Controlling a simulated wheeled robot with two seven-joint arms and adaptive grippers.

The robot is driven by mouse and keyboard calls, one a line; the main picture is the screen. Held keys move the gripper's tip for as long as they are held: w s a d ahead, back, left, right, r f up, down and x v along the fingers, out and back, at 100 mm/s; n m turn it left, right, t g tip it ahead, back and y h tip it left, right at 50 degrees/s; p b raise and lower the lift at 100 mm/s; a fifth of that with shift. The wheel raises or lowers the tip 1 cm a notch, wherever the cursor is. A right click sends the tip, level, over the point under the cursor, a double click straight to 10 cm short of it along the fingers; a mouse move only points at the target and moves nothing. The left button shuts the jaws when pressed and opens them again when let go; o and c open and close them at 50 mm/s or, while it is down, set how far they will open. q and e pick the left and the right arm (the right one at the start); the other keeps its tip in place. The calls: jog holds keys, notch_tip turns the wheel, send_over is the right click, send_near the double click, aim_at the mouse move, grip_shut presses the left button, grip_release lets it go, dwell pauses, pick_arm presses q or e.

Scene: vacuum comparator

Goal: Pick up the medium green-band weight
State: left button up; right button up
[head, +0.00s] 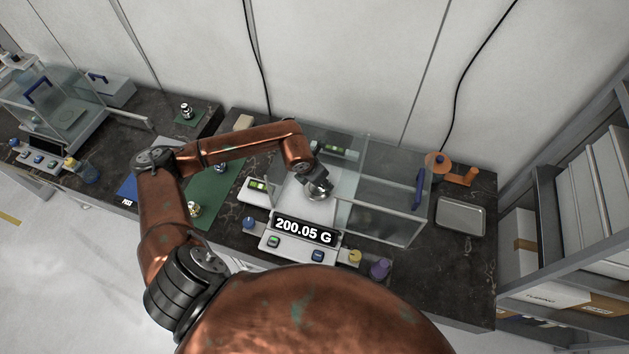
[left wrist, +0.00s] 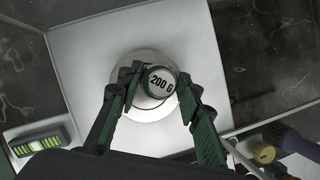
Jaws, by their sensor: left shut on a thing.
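A round metal weight marked 200 G (left wrist: 161,82) stands on the circular pan (left wrist: 150,112) in the left wrist view. My left gripper (left wrist: 158,92) has a finger on each side of it and is shut on it. In the head view my left gripper (head: 319,186) reaches down into the glass-walled comparator, hiding most of the weight. The display (head: 305,230) reads 200.05 G. Another weight (head: 194,209) stands on the green mat (head: 213,181) at the left. My right gripper is not in view.
Glass panels (head: 385,187) enclose the right side of the comparator. A metal tray (head: 461,217) and an orange object (head: 440,165) lie further right. A second balance (head: 62,115) stands far left. A small metal weight (head: 186,111) sits on a mat at the back left.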

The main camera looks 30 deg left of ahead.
pick_arm(q)
grip_shut()
jog(key=shift+r, duration=0.2)
